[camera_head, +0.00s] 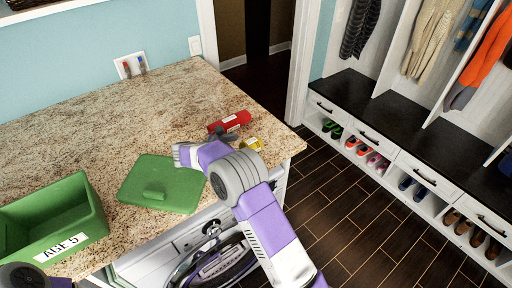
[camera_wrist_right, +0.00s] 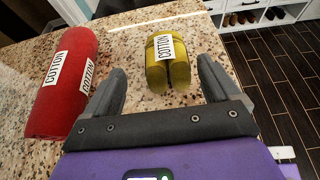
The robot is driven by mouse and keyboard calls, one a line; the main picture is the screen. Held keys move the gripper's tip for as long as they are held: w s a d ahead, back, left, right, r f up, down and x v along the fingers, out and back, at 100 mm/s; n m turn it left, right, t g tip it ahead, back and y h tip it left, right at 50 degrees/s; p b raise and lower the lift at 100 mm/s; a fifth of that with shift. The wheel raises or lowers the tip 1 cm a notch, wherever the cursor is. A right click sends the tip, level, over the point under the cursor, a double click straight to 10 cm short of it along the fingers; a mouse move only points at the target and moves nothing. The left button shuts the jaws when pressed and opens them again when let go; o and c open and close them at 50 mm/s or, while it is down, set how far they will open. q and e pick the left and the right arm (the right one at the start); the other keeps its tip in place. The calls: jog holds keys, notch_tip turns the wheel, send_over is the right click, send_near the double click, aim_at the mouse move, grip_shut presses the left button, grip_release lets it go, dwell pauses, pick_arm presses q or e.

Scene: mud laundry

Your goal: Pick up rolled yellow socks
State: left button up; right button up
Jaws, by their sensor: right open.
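The rolled yellow socks (camera_head: 251,144) lie on the speckled countertop near its right corner, with a white COTTON label. In the right wrist view the yellow socks (camera_wrist_right: 167,62) sit ahead of and between the fingertips, not gripped. My right gripper (camera_head: 232,135) is largely hidden behind my own right arm in the head view. In the wrist view my right gripper (camera_wrist_right: 163,83) is open, one finger each side of the near end of the socks. Only a dark part of my left arm shows at the bottom left of the head view; its fingers are not visible.
A red rolled item (camera_head: 230,122) labelled COTTON lies just left of the socks, close to the left finger. A green lid (camera_head: 163,184) and a green AGE 5 bin (camera_head: 84,224) occupy the countertop (camera_head: 110,115). The counter's right edge is close to the socks.

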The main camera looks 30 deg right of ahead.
aim_at(253, 144)
jog(key=x, duration=0.3)
jog(key=s+p+x, duration=0.1)
jog(key=shift+w+d+f, duration=0.1)
jog(key=shift+d, duration=0.3)
jog(key=shift+d+f, duration=0.25)
jog(key=shift+d, duration=0.25)
jog(key=c, duration=1.1)
